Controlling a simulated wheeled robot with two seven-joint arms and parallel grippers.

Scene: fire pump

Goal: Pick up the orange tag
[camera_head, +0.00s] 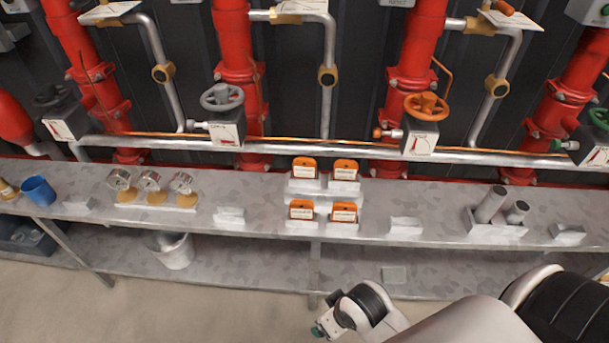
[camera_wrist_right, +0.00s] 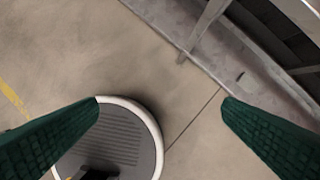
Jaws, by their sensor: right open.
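Several orange tags with white labels stand in holders at the middle of the metal bench: an upper left tag (camera_head: 304,167), an upper right tag (camera_head: 345,169), a lower left tag (camera_head: 301,209) and a lower right tag (camera_head: 344,212). My right arm comes in from the lower right in the head view, its wrist low in front of the bench and apart from the tags. In the right wrist view my right gripper (camera_wrist_right: 161,103) has its green fingers wide apart, with nothing between them but floor and part of my round base. My left gripper is not in view.
The bench (camera_head: 260,190) also holds a blue cup (camera_head: 38,191), several gauges (camera_head: 151,181) and grey cylinders in a holder (camera_head: 493,205). Red pipes with valve wheels (camera_head: 222,97) rise behind. A white bucket (camera_head: 173,250) stands on the lower shelf. The floor in front is clear.

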